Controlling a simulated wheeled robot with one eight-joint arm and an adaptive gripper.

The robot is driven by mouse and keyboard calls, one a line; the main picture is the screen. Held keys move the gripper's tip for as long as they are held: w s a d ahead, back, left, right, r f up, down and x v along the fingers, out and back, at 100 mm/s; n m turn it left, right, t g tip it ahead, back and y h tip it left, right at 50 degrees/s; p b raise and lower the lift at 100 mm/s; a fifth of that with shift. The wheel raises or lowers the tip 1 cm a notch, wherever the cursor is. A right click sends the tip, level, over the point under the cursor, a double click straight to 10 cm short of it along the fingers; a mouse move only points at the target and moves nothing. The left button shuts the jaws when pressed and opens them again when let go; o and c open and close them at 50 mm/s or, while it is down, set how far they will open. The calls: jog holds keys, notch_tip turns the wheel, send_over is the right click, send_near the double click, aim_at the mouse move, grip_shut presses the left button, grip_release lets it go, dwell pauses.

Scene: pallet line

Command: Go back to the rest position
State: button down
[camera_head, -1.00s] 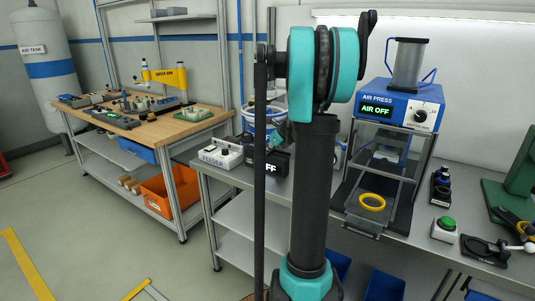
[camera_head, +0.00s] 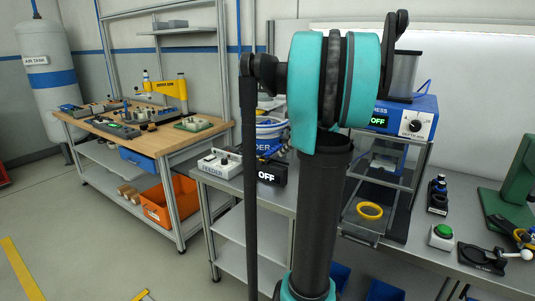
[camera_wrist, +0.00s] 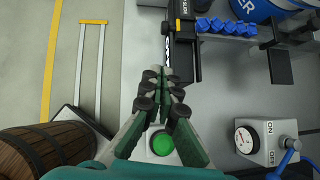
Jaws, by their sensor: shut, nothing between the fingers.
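In the wrist view my gripper (camera_wrist: 166,80) is shut with nothing between its fingers. A green push button (camera_wrist: 162,143) on a pale box lies just below the fingertips in that view, and the fingers partly cover the box. In the head view my arm stands upright in the middle of the picture, in front of the workbench. My gripper's fingers are not seen there.
The air press (camera_head: 409,118) stands on the grey bench, with a yellow ring (camera_head: 369,210) in front of it. A green button box (camera_head: 442,236) is to its right. A wooden bench (camera_head: 160,137) stands at left. A barrel (camera_wrist: 55,150) is close in the wrist view.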

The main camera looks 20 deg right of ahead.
jog(key=s+a+f+n+g+h, duration=0.1)
jog(key=s+a+f+n+g, duration=0.1)
jog(key=s+a+f+n, duration=1.15)
jog(key=s+a+f+n+h, duration=0.1)
jog(key=s+a+f+n, duration=0.1)
jog(key=s+f+n, duration=0.2)
jog(key=s+a+f+n+g+h, duration=0.1)
jog(key=s+f+n, duration=0.3)
jog(key=s+n, duration=0.5)
jog(key=a+n, duration=0.1)
jog(key=n, duration=0.3)
jog(key=shift+s+a+h, duration=0.15)
jog(key=shift+h, duration=0.25)
jog(key=shift+r, duration=0.1)
